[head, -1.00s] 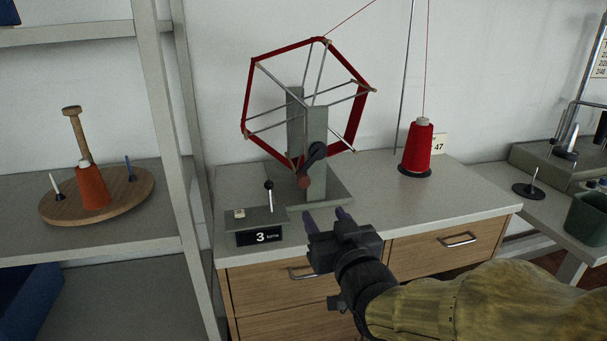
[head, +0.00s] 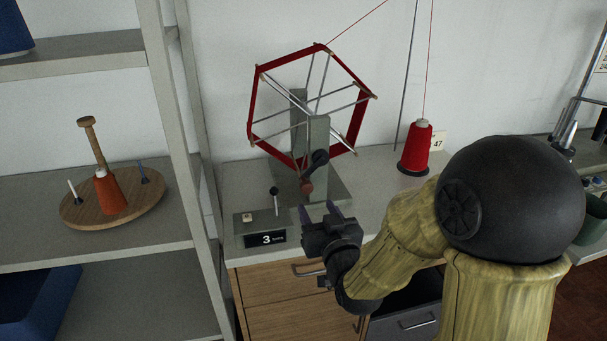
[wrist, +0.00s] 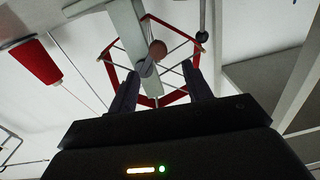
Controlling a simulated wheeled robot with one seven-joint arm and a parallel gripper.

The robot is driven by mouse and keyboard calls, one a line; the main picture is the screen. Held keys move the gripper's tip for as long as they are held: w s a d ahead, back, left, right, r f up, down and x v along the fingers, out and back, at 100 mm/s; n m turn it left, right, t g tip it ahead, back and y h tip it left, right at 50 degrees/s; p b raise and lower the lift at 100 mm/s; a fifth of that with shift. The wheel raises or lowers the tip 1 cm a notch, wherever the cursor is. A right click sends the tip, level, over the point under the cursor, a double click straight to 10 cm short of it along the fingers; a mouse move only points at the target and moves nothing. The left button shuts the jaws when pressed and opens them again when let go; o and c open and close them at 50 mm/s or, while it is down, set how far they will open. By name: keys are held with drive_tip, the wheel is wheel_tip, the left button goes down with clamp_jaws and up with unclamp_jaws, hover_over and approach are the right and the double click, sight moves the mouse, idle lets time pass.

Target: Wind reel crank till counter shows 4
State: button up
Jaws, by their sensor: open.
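The reel (head: 258,100) has a hexagonal frame wound with red thread and stands on a grey post on the cabinet top. Its crank (head: 319,158) is a dark arm with a reddish-brown knob (head: 306,186) hanging low on the front of the post. The counter (head: 266,239) reads 3 turns. My gripper (head: 320,212) is open and empty, just below and in front of the knob, apart from it in the head view. In the wrist view the knob (wrist: 157,48) shows beyond and between the two fingers (wrist: 157,85).
A small lever with a black ball (head: 274,191) stands by the counter, left of the crank. A red thread cone (head: 416,148) stands behind right. A shelf upright (head: 178,150) rises at left. A drawer (head: 405,315) below looks open.

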sight(305, 189)
drive_tip(key=p+x, duration=0.1)
drive_tip(key=p, duration=0.2)
drive_tip(key=p+x, duration=0.1)
drive_tip(key=p, duration=0.2)
drive_tip(key=shift+w+a+r+p, duration=0.1)
drive_tip(key=shift+w+r+p, duration=0.05)
drive_tip(key=shift+r+p, duration=0.15)
drive_tip(key=shift+f+p, duration=0.1)
drive_tip(key=shift+p, duration=0.35)
drive_tip(key=p+x, duration=0.1)
drive_tip(key=x, duration=0.3)
drive_tip(key=p+x, duration=0.2)
drive_tip(key=x, duration=0.3)
drive_tip(key=shift+f, duration=0.25)
drive_tip(key=c, duration=0.9)
clamp_jaws()
drive_tip(key=shift+r, duration=0.1)
